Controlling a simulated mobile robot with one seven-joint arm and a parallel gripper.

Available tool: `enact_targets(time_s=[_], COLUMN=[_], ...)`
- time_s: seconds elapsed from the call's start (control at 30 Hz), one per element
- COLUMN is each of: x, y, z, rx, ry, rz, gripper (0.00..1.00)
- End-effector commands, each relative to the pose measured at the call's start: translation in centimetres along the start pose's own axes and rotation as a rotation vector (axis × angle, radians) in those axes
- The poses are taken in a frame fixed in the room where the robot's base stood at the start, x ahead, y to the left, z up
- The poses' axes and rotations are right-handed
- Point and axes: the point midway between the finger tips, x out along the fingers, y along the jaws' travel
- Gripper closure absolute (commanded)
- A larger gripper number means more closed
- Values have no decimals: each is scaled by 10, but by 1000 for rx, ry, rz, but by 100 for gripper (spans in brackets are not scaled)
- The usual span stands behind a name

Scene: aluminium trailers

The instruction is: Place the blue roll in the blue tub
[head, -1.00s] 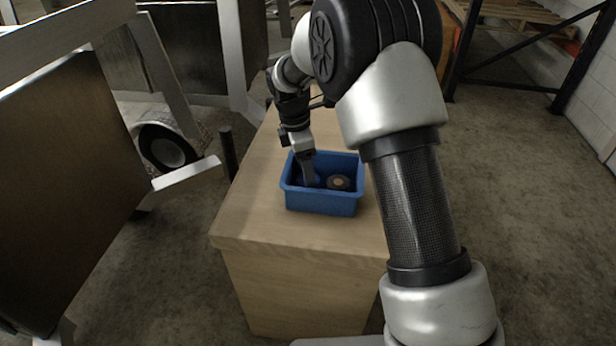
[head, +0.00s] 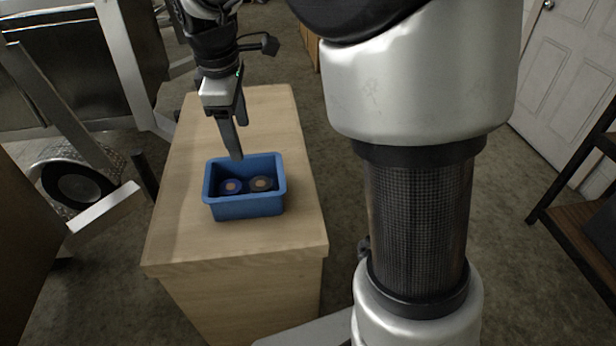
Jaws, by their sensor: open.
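The blue tub (head: 246,208) stands on the wooden box-like table in the head view. My gripper (head: 238,156) points down just above the tub's far rim. It is open and empty, apart from both rolls.
The wooden table (head: 290,240) has bare top around the tub. A trailer wheel (head: 76,187) and metal frame stand at the left. A dark shelf (head: 590,215) and a white door (head: 560,90) are at the right. Concrete floor lies between.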

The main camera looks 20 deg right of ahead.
Motion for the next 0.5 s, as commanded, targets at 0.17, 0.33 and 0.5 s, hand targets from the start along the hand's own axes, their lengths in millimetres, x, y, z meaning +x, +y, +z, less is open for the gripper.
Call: enact_targets(time_s=[0.17, 0.33, 0.5], x=[-56, -75, -72], y=[-54, -112, -155], z=[65, 112, 138], rx=[431, 825, 1107], ry=[95, 202, 292], rz=[81, 126, 140], gripper=[35, 35, 35])
